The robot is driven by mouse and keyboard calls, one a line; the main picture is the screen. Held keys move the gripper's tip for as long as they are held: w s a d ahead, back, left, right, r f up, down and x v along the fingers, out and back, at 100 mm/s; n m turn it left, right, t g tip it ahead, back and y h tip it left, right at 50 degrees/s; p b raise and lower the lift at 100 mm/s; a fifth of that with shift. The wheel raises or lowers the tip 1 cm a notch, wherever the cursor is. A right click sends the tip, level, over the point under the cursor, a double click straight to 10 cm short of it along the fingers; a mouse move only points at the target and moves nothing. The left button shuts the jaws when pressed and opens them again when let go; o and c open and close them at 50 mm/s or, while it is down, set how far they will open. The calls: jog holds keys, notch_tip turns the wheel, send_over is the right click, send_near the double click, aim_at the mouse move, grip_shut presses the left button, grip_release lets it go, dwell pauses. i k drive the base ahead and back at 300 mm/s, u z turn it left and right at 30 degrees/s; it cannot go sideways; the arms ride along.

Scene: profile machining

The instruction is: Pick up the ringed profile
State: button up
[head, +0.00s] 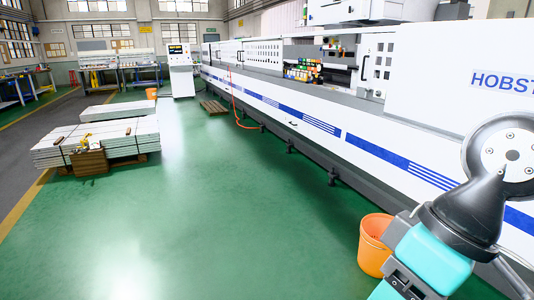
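I see no ring or marked profile in the head view. A stack of long pale profiles (112,143), bound with dark straps, lies on the floor at left. A second low pale stack (118,107) lies behind it. I cannot tell any single profile apart as the ringed one. Part of my arm fills the lower right corner, with grey and teal links. My gripper's fingers are not in view.
A long white machine (330,120) with blue stripes runs along the right. An orange bucket (374,246) stands beside my arm. A wooden box (89,163) stands before the near stack. The green floor (215,215) in the middle is clear. A control cabinet (181,72) stands at the back.

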aim_at(342, 89)
jog(key=u, duration=0.35)
jog(key=i, duration=4.1)
jog(key=z, duration=0.95)
jog(key=i, duration=1.4)
jog(key=z, duration=0.6)
jog(key=i, duration=0.45)
jog(key=u, duration=0.95)
jog(key=i, duration=1.8)
jog(key=z, duration=0.45)
jog(key=i, duration=0.5)
jog(key=z, duration=0.25)
